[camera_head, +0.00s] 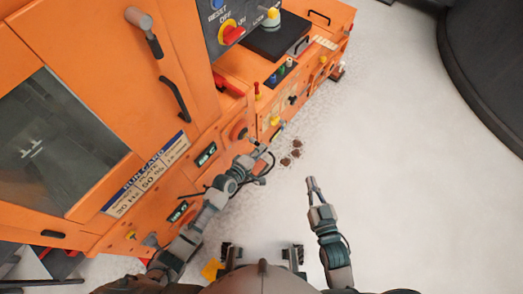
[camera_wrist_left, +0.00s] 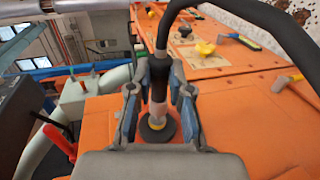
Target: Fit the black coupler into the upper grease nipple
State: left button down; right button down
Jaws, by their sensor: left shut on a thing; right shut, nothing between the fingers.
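My left gripper (camera_head: 262,152) is shut on the black coupler (camera_wrist_left: 159,72), close to the orange machine's side. In the left wrist view the coupler stands between the two fingers of my left gripper (camera_wrist_left: 158,92), with a black hose (camera_wrist_left: 277,24) curving away to the right. Below it, in line with it, a pale stub rises from a dark round base (camera_wrist_left: 157,130) on the orange panel, apparently the upper grease nipple. Whether the coupler touches the nipple I cannot tell. The round base also shows in the head view (camera_head: 238,130). My right gripper (camera_head: 311,184) is shut and empty, over the floor.
The orange machine (camera_head: 110,45) fills the left, with handles, small displays and a red switch (camera_head: 232,33). Brown spots (camera_head: 291,155) lie on the pale floor near the left gripper. A dark round object (camera_head: 490,70) stands at upper right. The floor on the right is clear.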

pick_arm(q)
jog(key=shift+w+a+b, duration=0.35)
jog(key=shift+w+a, duration=0.25)
jog(key=shift+a, duration=0.2)
jog(key=c, duration=1)
grip_release()
jog(key=shift+s, duration=0.1)
jog(key=v, duration=1.1)
jog(key=shift+s+a, duration=0.25)
jog(key=shift+a, duration=0.1)
jog(key=shift+r, duration=0.1)
